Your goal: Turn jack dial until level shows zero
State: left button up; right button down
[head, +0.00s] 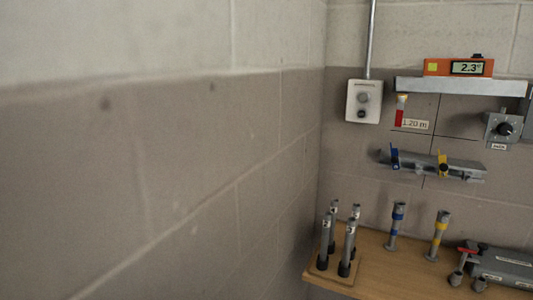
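The jack dial (505,129) is a dark round knob on a grey box at the right edge of the head view, with a small label below it. The digital level (459,67) is an orange box resting on a light grey bar (440,86) on the wall; its display reads 2.3°. The bar looks slightly tilted, but the camera view is tilted too. Neither of my grippers shows in the head view, and nothing is seen touching the dial.
A wooden shelf (385,277) holds numbered grey cylinders (325,245), posts with a blue band (397,225) and a yellow band (438,235), and a grey case (500,264). A white switch box (364,101) and a clamp rail (430,165) are on the wall. A bare wall fills the left.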

aim_at(505, 129)
jog(key=l+z, duration=0.15)
jog(key=z, duration=0.2)
jog(key=k+l+z, duration=0.1)
jog(key=z, duration=0.25)
jog(key=l+z, duration=0.35)
jog(key=j, duration=0.1)
